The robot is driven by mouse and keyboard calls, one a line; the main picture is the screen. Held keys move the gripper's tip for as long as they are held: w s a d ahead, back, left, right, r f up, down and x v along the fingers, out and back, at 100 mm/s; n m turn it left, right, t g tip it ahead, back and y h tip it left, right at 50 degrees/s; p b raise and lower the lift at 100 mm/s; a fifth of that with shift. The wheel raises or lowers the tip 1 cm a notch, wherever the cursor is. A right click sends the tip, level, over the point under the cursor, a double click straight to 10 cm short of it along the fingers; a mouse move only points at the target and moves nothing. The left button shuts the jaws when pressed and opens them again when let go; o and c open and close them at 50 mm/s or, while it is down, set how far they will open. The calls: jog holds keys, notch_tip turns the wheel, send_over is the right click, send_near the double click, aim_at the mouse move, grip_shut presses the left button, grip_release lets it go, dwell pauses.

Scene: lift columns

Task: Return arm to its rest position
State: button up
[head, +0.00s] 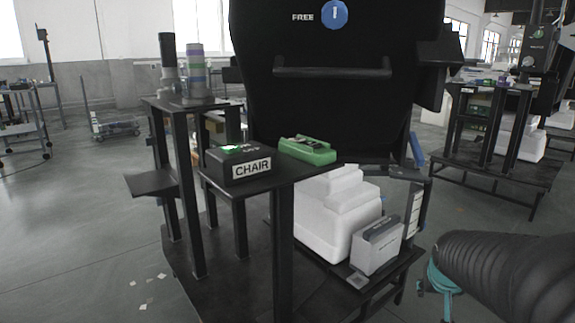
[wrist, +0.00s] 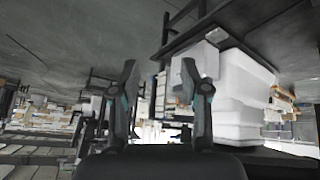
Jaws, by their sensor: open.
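My gripper (wrist: 160,70) shows in the wrist view with its two dark fingers spread apart and nothing between them. The wrist view is tilted, with white blocks (wrist: 245,95) on a dark frame to the right of the fingers. In the head view my dark ribbed arm (head: 510,270) with a teal part reaches in at the lower right. I cannot make out the fingers in the head view.
A black stand (head: 230,190) carries a box labelled CHAIR (head: 240,165) and a green device (head: 307,149). White blocks (head: 325,215) and a grey box (head: 377,246) sit on its lower shelf, left of my arm. Another stand (head: 490,170) is behind right. Floor at left is open.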

jog(key=s+a+r+n+y+p, duration=0.1)
jog(key=s+a+r+p, duration=0.2)
jog(key=s+a+r, duration=0.2)
jog(key=s+a+r+n+y+p, duration=0.2)
jog(key=s+a+r, duration=0.3)
jog(key=s+a, duration=0.6)
jog(key=shift+s+r+p, duration=0.3)
jog(key=shift+s+p, duration=0.4)
jog(key=shift+s, duration=0.25)
